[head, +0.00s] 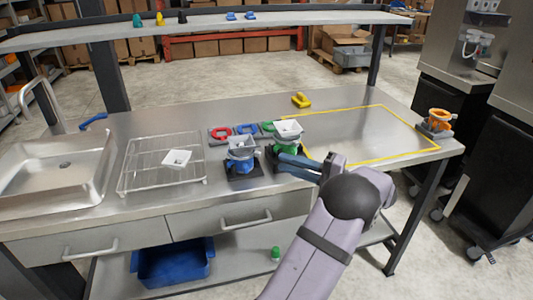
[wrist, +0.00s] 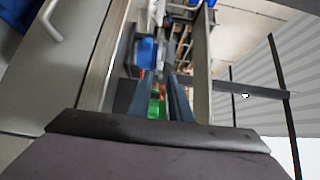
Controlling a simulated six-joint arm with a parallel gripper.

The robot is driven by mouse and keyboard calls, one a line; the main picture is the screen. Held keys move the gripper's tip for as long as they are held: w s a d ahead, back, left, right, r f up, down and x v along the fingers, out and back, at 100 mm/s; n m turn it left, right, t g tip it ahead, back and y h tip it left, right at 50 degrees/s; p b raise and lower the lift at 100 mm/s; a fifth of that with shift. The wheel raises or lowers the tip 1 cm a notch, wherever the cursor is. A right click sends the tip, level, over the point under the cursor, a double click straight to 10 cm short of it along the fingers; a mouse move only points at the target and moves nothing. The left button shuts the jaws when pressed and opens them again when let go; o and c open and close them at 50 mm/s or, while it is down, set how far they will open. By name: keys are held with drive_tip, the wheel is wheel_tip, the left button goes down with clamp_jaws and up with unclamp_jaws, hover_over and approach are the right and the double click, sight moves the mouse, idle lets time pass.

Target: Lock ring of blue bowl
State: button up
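The blue dispenser (head: 240,165) stands on a dark base near the front edge of the table. A grey ring or bowl (head: 240,145) sits on top of it; I cannot tell how the ring is turned. The green dispenser (head: 289,145) stands just to its right, with a white square hopper (head: 288,130) on top. My gripper (head: 282,166) is low in front of the green dispenser, right of the blue one. In the wrist view its two fingers (wrist: 159,85) are apart, with a green part (wrist: 156,106) showing between them. Contact with it cannot be told.
A wire rack (head: 140,180) with a loose white hopper (head: 177,159) is on the left, beside a sink (head: 55,165). Red and blue rings (head: 220,134) lie behind the dispensers. An orange dispenser (head: 437,122) stands at the right corner. The yellow-outlined area (head: 375,135) is clear.

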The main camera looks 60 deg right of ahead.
sight(260, 155)
drive_tip(key=shift+w+p, duration=0.85)
drive_tip(key=shift+w, duration=2.85)
drive_tip(key=shift+c, duration=0.6)
drive_tip(key=shift+a, duration=0.1)
clamp_jaws()
